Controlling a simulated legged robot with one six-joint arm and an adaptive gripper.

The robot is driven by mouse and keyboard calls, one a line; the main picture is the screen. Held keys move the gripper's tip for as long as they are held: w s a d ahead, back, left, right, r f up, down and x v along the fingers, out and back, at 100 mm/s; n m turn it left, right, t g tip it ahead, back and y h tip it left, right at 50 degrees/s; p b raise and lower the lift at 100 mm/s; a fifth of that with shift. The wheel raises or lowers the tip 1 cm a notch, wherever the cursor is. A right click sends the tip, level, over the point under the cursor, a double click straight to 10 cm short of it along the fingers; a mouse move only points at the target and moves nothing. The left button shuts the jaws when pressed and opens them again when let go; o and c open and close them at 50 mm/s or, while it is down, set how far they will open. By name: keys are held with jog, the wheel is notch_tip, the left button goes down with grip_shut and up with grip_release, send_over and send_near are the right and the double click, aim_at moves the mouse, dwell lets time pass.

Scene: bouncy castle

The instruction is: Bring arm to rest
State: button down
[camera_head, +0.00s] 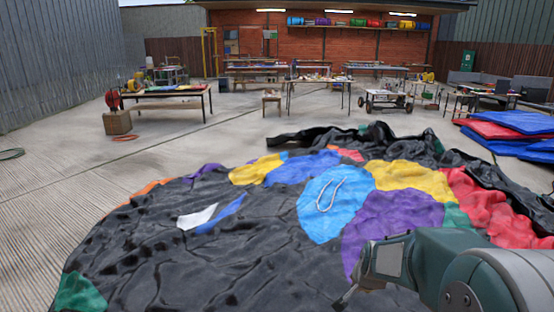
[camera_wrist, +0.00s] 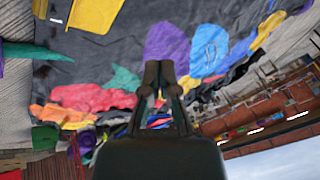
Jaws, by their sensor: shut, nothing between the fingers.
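My gripper (camera_wrist: 158,68) shows in the wrist view with its two dark fingers close together and nothing held between them. The wrist picture is turned over, with sky at the bottom. In the head view my arm comes in from the lower right corner, and a thin part of the gripper (camera_head: 346,296) shows at its left end. It is in front of the deflated bouncy castle (camera_head: 150,250), which lies crumpled on the ground in black, blue, purple, yellow and red. A pale cord loop (camera_head: 328,194) lies on its blue patch and also shows in the wrist view (camera_wrist: 210,53).
Folded blue and red mats (camera_head: 505,128) are stacked at the right. A work table (camera_head: 165,94) and a red blower (camera_head: 113,100) on a box (camera_head: 117,122) stand at the back left. A wheeled cart (camera_head: 388,99) stands further back. Bare concrete (camera_head: 60,170) is open at the left.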

jog(key=s+a+r+n, duration=0.2)
jog(key=s+r+n, duration=0.2)
jog(key=s, duration=0.8)
jog(key=s+a+r+n, duration=0.2)
jog(key=s+r+n, duration=0.3)
jog(key=s+r, duration=0.4)
jog(key=s, duration=0.4)
jog(key=shift+s+a+r, duration=0.3)
